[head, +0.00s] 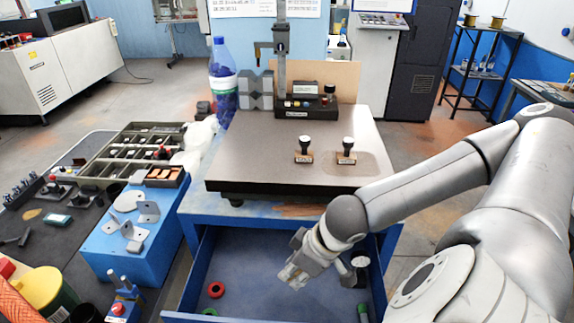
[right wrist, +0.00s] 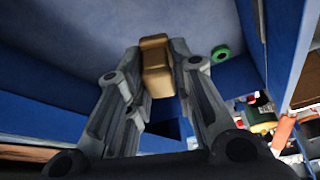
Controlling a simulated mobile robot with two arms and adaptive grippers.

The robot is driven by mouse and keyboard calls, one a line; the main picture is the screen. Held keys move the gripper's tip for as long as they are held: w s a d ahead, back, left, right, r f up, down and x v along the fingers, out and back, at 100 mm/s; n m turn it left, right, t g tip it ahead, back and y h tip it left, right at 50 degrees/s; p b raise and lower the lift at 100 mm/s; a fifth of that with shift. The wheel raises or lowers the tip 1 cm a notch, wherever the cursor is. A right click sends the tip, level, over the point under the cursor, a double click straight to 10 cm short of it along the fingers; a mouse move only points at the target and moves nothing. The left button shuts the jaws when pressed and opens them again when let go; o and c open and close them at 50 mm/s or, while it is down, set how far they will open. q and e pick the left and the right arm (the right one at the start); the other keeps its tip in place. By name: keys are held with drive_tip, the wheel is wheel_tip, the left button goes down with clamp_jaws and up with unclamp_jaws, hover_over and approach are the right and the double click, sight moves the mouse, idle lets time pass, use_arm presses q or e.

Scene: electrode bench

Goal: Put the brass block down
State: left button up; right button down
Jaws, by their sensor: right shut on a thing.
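My right gripper (head: 293,274) is over the open blue drawer (head: 240,262) below the bench top in the head view. In the right wrist view my right gripper (right wrist: 158,75) is shut on the brass block (right wrist: 156,62), a small gold-brown block between the fingertips. The drawer floor shows behind the block. I cannot tell how high the block is above the floor. I cannot make the block out clearly in the head view. My left gripper is not in view.
In the drawer are a red ring (head: 216,290), a green ring (head: 210,312) and a black-handled piece (head: 360,264) at the right. Two black-handled stamps (head: 304,148) (head: 346,150) stand on the dark plate (head: 250,165) above. The drawer's middle floor looks clear.

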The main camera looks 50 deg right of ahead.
drive_tip(key=shift+s+f, duration=0.1)
drive_tip(key=shift+s, duration=0.25)
drive_tip(key=w+a+f+b, duration=0.1)
drive_tip(key=b, duration=0.1)
drive_tip(key=shift+w+f+b, duration=0.15)
drive_tip(key=shift+f+b, duration=0.05)
drive_tip(key=shift+b, duration=0.1)
drive_tip(key=w+a, duration=0.2)
drive_tip(key=p, duration=0.2)
approach(236, 304)
drive_tip(key=shift+w+f, duration=0.45)
drive_tip(key=shift+w, duration=0.3)
drive_tip(key=shift+w+a+f, duration=0.25)
drive_tip(key=shift+a+f, duration=0.05)
drive_tip(key=shift+f, duration=0.2)
drive_tip(key=shift+f+p, duration=0.8)
drive_tip(key=shift+f, duration=0.8)
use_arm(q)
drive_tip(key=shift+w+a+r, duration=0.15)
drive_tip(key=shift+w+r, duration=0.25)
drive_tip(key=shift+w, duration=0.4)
